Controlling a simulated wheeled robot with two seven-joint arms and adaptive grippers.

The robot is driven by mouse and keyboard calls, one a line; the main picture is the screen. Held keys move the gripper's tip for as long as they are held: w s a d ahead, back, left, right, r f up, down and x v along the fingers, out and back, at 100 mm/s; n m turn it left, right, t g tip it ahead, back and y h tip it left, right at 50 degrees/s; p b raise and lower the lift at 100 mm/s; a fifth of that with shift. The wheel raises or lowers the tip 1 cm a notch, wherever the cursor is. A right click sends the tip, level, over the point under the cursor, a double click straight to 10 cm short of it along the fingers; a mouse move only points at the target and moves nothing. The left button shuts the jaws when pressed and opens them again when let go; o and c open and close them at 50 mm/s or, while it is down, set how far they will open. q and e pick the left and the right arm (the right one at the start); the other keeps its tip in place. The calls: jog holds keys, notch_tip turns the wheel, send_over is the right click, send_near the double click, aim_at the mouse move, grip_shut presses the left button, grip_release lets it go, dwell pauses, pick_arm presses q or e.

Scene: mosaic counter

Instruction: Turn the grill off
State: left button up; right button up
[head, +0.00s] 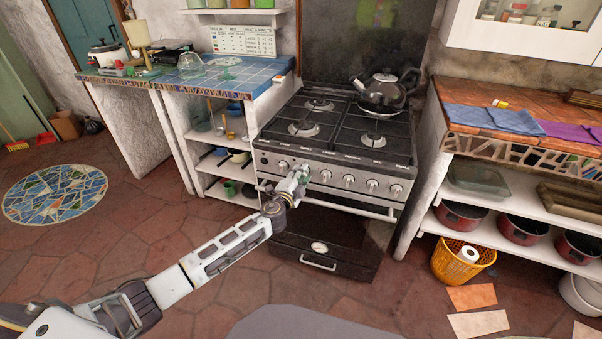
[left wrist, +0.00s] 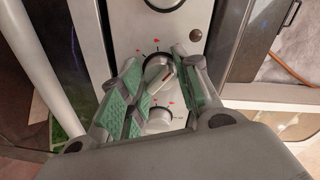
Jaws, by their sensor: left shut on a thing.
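The stove (head: 335,150) has a row of round silver knobs along its front panel. My left gripper (head: 300,177) is at this panel, in front of the knobs left of its middle. In the left wrist view, its green-padded fingers (left wrist: 162,88) are closed around one knob (left wrist: 158,70), which has a red line on its face. Red marks surround it on the panel. Another knob (left wrist: 160,118) sits below it in that view, partly behind the fingers. A further knob shows at the top edge (left wrist: 165,3). I cannot read which knob is the grill's. My right gripper is not in view.
A dark kettle (head: 384,90) stands on the back right burner. A handle rail (head: 345,208) runs just below the knobs, close to my left gripper. A yellow basket (head: 462,262) stands on the floor at right. The floor at left is mostly clear.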

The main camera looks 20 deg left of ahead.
pick_arm(q)
jog(key=shift+r+m+p, duration=0.1)
jog(key=shift+m+p, duration=0.25)
jog(key=shift+m, duration=0.35)
jog(key=m+y+p, duration=0.1)
jog(key=m+p, duration=0.2)
jog(key=m, duration=0.3)
jog(key=shift+d+m, duration=0.1)
jog(key=shift+m, duration=0.2)
jog(key=shift+m+p, duration=0.55)
jog(key=shift+m, duration=0.45)
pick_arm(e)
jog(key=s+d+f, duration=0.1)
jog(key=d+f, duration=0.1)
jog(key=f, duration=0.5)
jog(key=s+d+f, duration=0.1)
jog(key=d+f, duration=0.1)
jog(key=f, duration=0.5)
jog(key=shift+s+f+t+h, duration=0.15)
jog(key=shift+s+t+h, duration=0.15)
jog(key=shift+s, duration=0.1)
pick_arm(q)
jog(key=o, duration=1)
jog(key=s, duration=1.2)
jog(key=shift+r, duration=0.4)
jog(key=shift+n, duration=0.3)
